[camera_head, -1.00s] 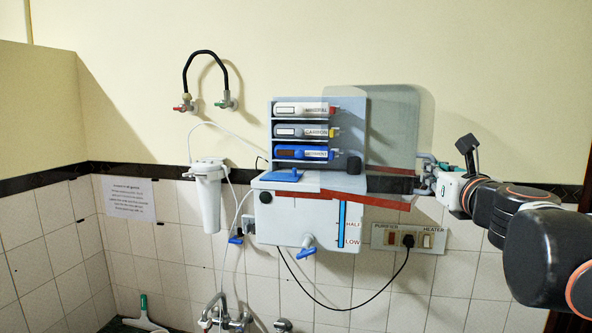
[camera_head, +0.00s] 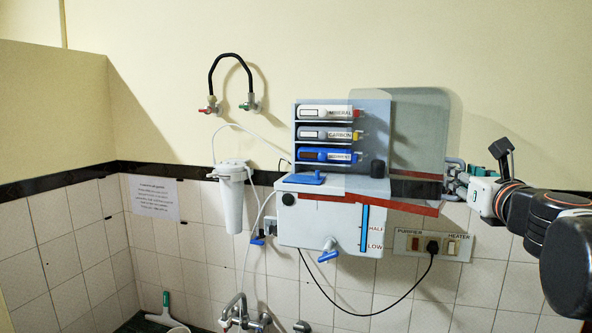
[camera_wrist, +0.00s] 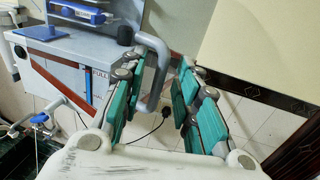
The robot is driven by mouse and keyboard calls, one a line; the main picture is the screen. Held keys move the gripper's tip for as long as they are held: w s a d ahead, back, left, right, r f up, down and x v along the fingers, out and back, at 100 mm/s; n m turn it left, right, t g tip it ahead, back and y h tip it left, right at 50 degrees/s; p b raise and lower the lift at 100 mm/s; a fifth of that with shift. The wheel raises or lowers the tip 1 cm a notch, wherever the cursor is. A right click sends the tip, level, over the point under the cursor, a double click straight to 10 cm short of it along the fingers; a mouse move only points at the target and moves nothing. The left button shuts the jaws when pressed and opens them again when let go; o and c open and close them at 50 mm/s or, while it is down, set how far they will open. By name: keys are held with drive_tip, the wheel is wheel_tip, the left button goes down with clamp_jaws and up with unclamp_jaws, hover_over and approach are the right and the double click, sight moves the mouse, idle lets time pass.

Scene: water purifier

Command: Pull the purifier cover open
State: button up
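The purifier (camera_head: 330,215) is a grey-white wall unit with a stack of filter cartridges on top and a blue tap in front. Its cover (camera_head: 420,130) is a see-through grey panel with a red lower strip. The cover overlaps the purifier's right part and reaches well past its right side. A grey looped handle (camera_wrist: 160,50) shows in the wrist view. My gripper (camera_head: 464,182) is at the cover's lower right edge. In the wrist view its teal fingers (camera_wrist: 160,82) are apart, with the handle between them, closer to the left finger. Contact cannot be told.
A socket panel (camera_head: 433,244) with a black plug and hanging cable is below my gripper. A white filter canister (camera_head: 231,203) hangs left of the purifier. Taps (camera_head: 237,310) are lower down. The wall right of the cover is bare.

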drive_tip(key=s+a, duration=0.2)
drive_tip(key=s, duration=0.9)
drive_tip(key=shift+s, duration=0.4)
